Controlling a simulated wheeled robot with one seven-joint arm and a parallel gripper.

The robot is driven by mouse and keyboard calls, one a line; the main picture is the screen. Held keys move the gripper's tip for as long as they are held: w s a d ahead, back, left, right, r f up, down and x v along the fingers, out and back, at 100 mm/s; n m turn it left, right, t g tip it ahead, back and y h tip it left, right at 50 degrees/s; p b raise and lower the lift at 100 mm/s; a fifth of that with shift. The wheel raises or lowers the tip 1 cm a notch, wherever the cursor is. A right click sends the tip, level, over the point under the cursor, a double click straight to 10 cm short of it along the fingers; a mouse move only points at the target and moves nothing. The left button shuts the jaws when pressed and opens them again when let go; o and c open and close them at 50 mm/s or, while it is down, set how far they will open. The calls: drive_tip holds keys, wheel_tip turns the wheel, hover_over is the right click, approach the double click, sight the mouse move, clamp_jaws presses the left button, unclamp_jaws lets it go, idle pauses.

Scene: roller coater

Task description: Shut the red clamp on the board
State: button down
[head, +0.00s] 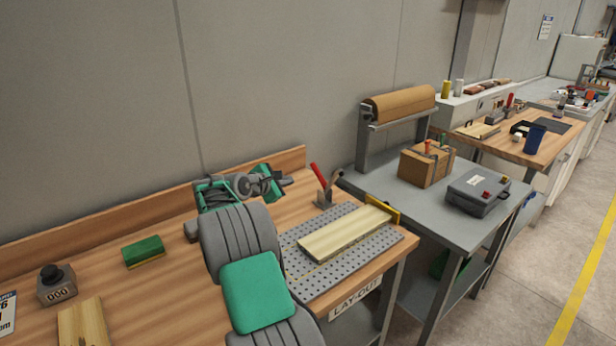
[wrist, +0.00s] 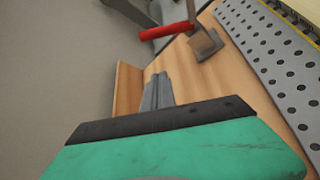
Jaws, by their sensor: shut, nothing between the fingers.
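The red clamp stands at the back left corner of the perforated plate, with its red handle (head: 319,174) raised and tilted up to the left in the head view. Its grey metal body (head: 325,196) is below. In the wrist view the red handle (wrist: 166,31) is at the top centre, beside a grey bracket (wrist: 206,44). The pale wooden board (head: 345,232) lies on the perforated plate (head: 305,283). My gripper (head: 287,181) is shut and empty, to the left of the clamp and apart from it. Its fingers also show in the wrist view (wrist: 157,91).
The wooden bench has a raised back edge (head: 100,224) near the wall. A green block (head: 143,251), a counter (head: 57,284) and a wood piece (head: 84,327) lie to the left. A yellow stop (head: 383,210) is at the board's far end. A grey table (head: 375,177) adjoins on the right.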

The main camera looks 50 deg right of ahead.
drive_tip(key=p+x, duration=0.1)
drive_tip(key=x, duration=0.9)
drive_tip(key=shift+a+p, duration=0.1)
drive_tip(key=shift+p, duration=0.25)
drive_tip(key=s+r, duration=0.1)
drive_tip(key=s+r+p, duration=0.1)
drive_tip(key=r, duration=0.1)
drive_tip(key=shift+s, duration=0.25)
drive_tip(key=shift+s+d+f+b, duration=0.1)
drive_tip(key=shift+s+d+b, duration=0.1)
drive_tip(key=shift+b, duration=0.2)
